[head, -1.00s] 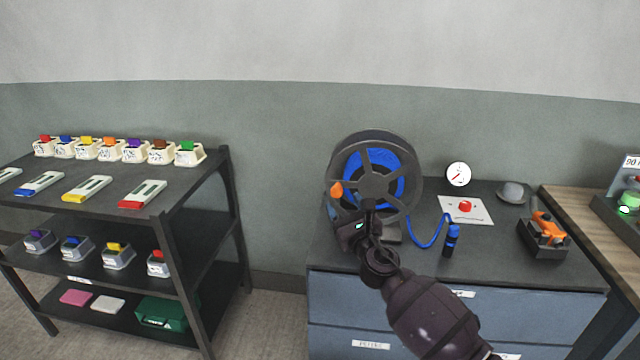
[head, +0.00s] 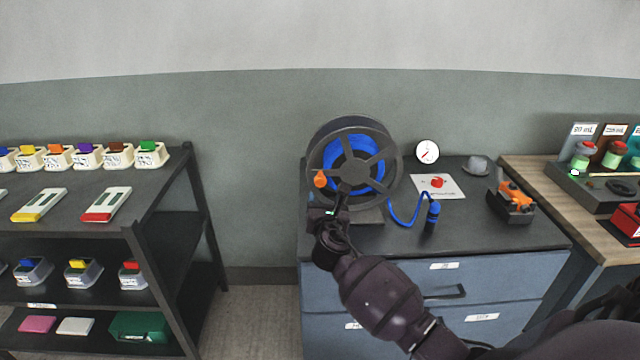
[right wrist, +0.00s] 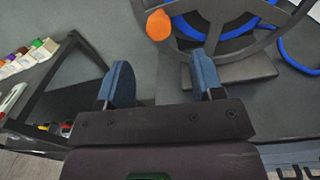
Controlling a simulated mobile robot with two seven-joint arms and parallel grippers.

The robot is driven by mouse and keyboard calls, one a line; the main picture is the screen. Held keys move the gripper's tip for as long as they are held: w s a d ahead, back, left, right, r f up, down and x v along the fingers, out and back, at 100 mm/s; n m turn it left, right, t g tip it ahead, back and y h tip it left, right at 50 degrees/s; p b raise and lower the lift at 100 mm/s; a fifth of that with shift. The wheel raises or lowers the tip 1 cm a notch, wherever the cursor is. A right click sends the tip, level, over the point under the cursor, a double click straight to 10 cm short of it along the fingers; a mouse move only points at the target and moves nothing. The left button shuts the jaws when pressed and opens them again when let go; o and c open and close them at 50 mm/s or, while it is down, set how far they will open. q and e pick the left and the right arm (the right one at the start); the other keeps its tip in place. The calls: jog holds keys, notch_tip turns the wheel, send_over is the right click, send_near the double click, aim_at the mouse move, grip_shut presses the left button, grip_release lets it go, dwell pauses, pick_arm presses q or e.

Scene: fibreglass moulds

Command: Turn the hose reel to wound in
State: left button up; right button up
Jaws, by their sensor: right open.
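The hose reel (head: 371,146) stands upright on the dark top of the blue drawer cabinet, with blue hose wound on its drum. Its orange crank knob (head: 320,179) is at the lower left of the wheel. A length of blue hose (head: 397,214) runs off to the right and ends in a blue nozzle (head: 433,213). My right gripper (head: 326,200) is just below the knob, in front of the reel. In the right wrist view the jaws (right wrist: 162,82) are open and empty, and the knob (right wrist: 159,25) shows beyond the fingertips, apart from them. My left gripper is not in view.
A red button on a white plate (head: 450,192), a round gauge (head: 428,152), a grey cap (head: 478,165) and an orange tool in a dark holder (head: 512,215) share the cabinet top. A dark shelf (head: 158,183) stands left, with a floor gap between.

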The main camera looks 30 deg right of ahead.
aim_at(321, 183)
jog(key=b+x, duration=0.1)
jog(key=x, duration=0.7)
jog(key=shift+w+d, duration=0.1)
jog(key=shift+w, duration=0.25)
grip_shut()
